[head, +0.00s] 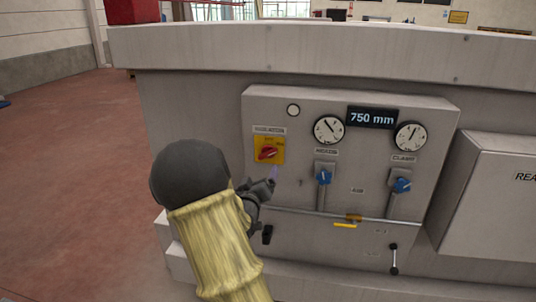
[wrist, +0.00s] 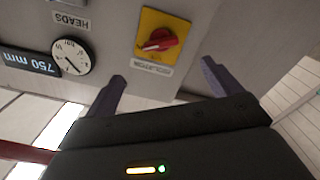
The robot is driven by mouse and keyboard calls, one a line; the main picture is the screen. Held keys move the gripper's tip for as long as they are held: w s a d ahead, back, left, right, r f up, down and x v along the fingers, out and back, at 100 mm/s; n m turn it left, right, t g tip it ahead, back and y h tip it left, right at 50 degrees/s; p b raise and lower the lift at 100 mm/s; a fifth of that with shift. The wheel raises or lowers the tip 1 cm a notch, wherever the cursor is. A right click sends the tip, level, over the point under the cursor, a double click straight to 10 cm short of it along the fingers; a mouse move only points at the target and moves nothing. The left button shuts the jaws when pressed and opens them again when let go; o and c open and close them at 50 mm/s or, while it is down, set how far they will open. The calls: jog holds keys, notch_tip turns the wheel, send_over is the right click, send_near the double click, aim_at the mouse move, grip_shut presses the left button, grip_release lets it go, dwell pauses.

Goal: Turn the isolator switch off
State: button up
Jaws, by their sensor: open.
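The isolator switch is a red rotary knob (head: 268,153) on a yellow plate (head: 277,142) at the left of the grey control panel. In the wrist view the red knob (wrist: 158,40) and yellow plate (wrist: 172,24) show upside down, above and between my two fingers. The knob's handle lies at a slant in the head view. My gripper (head: 272,178) is just below the switch in the head view; in the wrist view my gripper (wrist: 162,78) is open and empty, its fingers apart from the knob. One finger is partly hidden in the head view.
The panel also carries a left gauge (head: 328,130), a right gauge (head: 409,137), a 750 mm display (head: 371,117) and two blue-handled valves (head: 323,177) (head: 402,185). A yellow handle (head: 345,225) sits lower. Open floor (head: 70,190) lies to the left.

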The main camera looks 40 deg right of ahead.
aim_at(267, 156)
jog(key=p+x, duration=0.6)
jog(key=x, duration=0.8)
jog(key=shift+r, duration=0.1)
jog(key=shift+w+d+p, duration=0.4)
jog(key=c, duration=1)
